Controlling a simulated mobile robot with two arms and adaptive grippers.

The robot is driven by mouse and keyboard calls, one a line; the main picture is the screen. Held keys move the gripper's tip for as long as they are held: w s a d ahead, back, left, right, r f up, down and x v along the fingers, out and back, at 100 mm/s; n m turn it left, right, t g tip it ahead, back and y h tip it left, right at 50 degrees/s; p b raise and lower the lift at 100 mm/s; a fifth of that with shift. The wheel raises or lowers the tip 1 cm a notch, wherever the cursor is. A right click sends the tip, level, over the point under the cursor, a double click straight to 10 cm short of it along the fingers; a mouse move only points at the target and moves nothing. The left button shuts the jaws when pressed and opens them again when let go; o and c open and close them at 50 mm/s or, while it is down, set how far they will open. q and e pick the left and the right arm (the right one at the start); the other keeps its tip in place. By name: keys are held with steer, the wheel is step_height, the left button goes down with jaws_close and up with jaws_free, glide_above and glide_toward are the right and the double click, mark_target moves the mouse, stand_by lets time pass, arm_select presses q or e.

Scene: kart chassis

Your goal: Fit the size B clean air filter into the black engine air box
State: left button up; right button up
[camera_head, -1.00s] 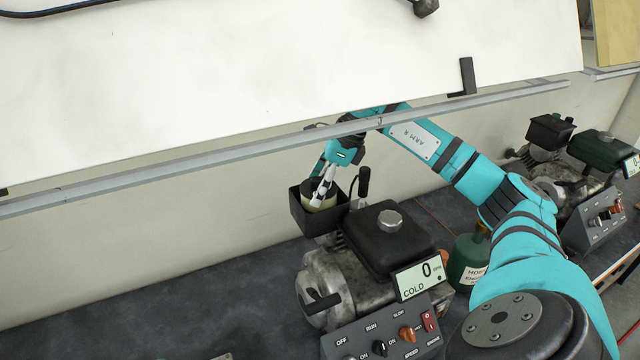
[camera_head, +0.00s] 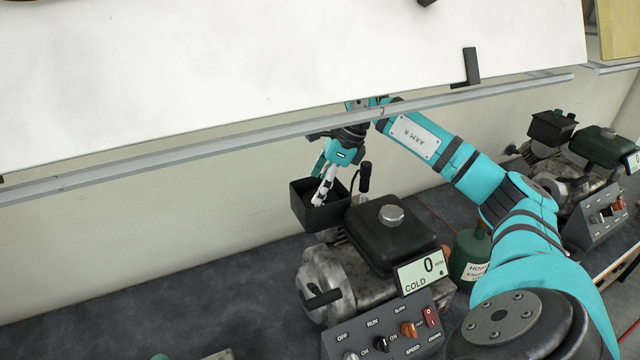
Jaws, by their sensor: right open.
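The black engine air box (camera_head: 333,219) is an open-topped box at the left side of the near engine. My right gripper (camera_head: 320,199) reaches down from behind, with its pale fingertips inside the box's mouth. It is open, and I see nothing held between its fingers. The inside of the box looks dark, and no filter can be made out in it; the walls and fingers hide part of it. My left gripper is not in view.
The near engine (camera_head: 385,238) has a control panel (camera_head: 390,335) and a display reading 0 and COLD. A green container (camera_head: 468,255) stands to its right. Another engine is at far right. A large white panel (camera_head: 280,70) covers the top. The bench (camera_head: 190,295) at left is mostly clear.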

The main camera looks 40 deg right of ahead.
steer(key=shift+d+r, duration=0.1)
steer(key=v, duration=1.1)
steer(key=shift+r, duration=0.4)
